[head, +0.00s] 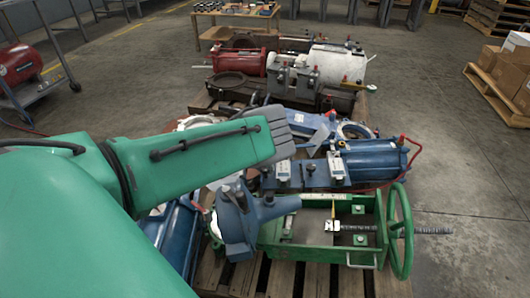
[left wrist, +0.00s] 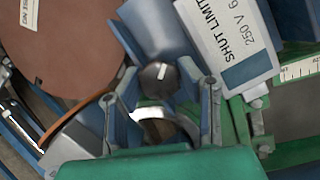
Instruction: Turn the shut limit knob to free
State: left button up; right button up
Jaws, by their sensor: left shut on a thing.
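The shut limit knob (left wrist: 157,76) is small, round and dark, with a white pointer line toward the top of the left wrist view. Beside it, at upper right, is a grey-blue box with a white label (left wrist: 232,32) reading "SHUT LIMIT". My left gripper (left wrist: 160,94) has a finger on each side of the knob and is shut on it. In the head view my green left arm reaches in from the left, and the left gripper (head: 258,198) is low among the blue valve parts. The knob cannot be made out there. My right gripper is out of view.
A green frame with a scale and handwheel (head: 400,230) stands right of the gripper. A blue cylinder (head: 372,160) lies behind it on the pallet. A brown disc (left wrist: 62,45) is left of the knob.

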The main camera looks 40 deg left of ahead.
pick_arm(q)
jog(key=n, duration=0.2)
jog(key=y, duration=0.1)
jog(key=shift+w+a+r+n, duration=0.15)
jog(key=shift+w+r+n, duration=0.15)
jog(key=shift+r+n, duration=0.1)
jog(key=n+g+y, duration=0.1)
jog(key=n, duration=0.3)
jog(key=shift+o, duration=0.2)
jog(key=n+g, duration=0.1)
jog(key=n, duration=0.3)
jog(key=shift+w, duration=0.1)
jog(key=shift+n+g, duration=0.8)
jog(key=shift+n, duration=1.1)
jog(key=shift+a, duration=0.1)
jog(key=o, duration=1.1)
jog(key=shift+f, duration=0.1)
